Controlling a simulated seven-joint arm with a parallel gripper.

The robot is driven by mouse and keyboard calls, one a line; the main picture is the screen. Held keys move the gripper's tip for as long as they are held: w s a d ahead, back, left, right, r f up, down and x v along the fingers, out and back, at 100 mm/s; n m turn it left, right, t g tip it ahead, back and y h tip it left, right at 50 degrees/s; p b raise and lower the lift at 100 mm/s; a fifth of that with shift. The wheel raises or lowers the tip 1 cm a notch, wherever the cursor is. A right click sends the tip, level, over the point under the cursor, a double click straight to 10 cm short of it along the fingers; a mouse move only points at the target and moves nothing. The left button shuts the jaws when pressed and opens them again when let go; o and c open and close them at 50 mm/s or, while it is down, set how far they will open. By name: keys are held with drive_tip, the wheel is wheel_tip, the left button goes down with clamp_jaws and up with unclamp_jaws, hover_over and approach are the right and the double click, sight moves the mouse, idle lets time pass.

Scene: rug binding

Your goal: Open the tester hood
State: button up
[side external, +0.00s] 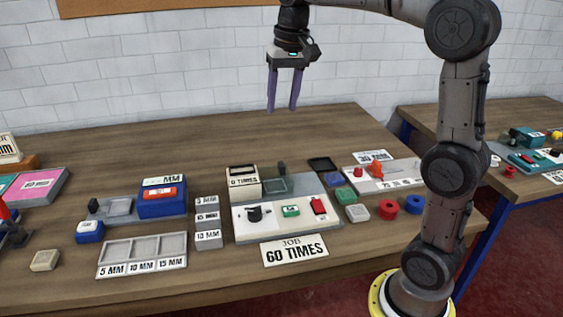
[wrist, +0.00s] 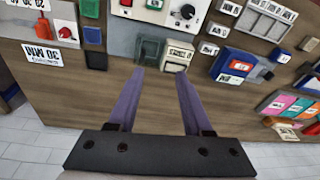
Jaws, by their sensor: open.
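The tester (side external: 240,232) is a pale panel with a black knob, a green button and a red switch. A counter box reading "0 TIMES" (side external: 243,182) stands at its back left. Beside the box is a dark grey square part (side external: 275,186) with a small dark post behind it; it looks like the hood and lies low, but I cannot tell its exact state. In the wrist view this dark part (wrist: 150,48) is beside the counter box (wrist: 180,55), just beyond my fingertips. My gripper (side external: 282,108) is open and empty, pointing down high above the table behind the tester.
A "60 TIMES" job card (side external: 295,250) lies in front of the tester. A blue gauge (side external: 162,198), a labelled sorting tray (side external: 142,256) and small blocks are at left. Red and blue rings (side external: 388,209) and another panel are at right. The table behind is clear.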

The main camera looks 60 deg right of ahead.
drive_tip(key=w+d+f+m+g, duration=0.1)
drive_tip(key=w+d+f, duration=0.3)
drive_tip(key=d, duration=0.1)
drive_tip(key=g, duration=0.1)
approach(281, 164)
drive_tip(key=shift+m+y, duration=0.3)
drive_tip(key=f, duration=0.9)
drive_tip(key=shift+d+f, duration=0.1)
drive_tip(key=shift+d, duration=0.25)
clamp_jaws()
idle(0.4)
